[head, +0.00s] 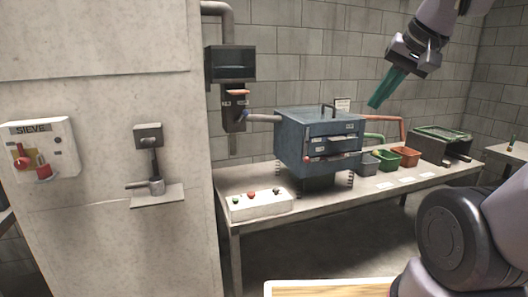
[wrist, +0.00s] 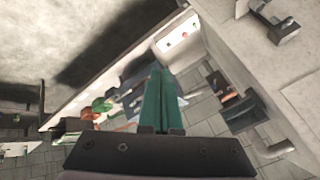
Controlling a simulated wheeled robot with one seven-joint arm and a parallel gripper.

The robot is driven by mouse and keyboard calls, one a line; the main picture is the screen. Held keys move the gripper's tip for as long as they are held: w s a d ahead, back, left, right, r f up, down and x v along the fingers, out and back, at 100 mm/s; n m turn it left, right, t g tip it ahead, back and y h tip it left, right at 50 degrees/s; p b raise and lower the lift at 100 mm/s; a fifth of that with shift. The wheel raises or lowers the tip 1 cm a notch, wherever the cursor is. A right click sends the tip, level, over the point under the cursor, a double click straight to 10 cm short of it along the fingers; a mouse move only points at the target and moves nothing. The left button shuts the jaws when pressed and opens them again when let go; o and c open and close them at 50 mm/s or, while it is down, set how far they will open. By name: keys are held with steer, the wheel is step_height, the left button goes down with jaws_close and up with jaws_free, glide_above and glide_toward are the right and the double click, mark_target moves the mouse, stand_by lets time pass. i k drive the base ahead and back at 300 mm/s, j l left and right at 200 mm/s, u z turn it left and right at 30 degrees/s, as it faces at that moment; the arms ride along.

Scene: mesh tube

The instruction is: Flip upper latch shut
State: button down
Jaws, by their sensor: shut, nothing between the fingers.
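A blue metal box (head: 300,140) with a black top handle stands on springs on the bench, its front split into stacked tiers. Small light and reddish fittings (head: 318,141) show on its front. They are too small to tell which is the upper latch or whether it is open. My gripper (head: 375,104) has long teal fingers, pressed together and empty. It hangs in the air to the right of and above the box, pointing down and left, touching nothing. The fingers also show in the wrist view (wrist: 160,78).
A white button panel (head: 258,204) stands on the bench (head: 345,206) at its left end. Grey, green (head: 384,163) and orange (head: 405,157) bins sit right of the box, with a dark open-topped unit (head: 442,146) beyond. A dark hopper (head: 232,65) hangs on the wall at left.

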mark_target(307, 160)
steer(key=i+j+z, duration=0.25)
steer(key=i+j, duration=0.2)
steer(key=i+j+z, duration=0.3)
steer(key=i+j, duration=0.25)
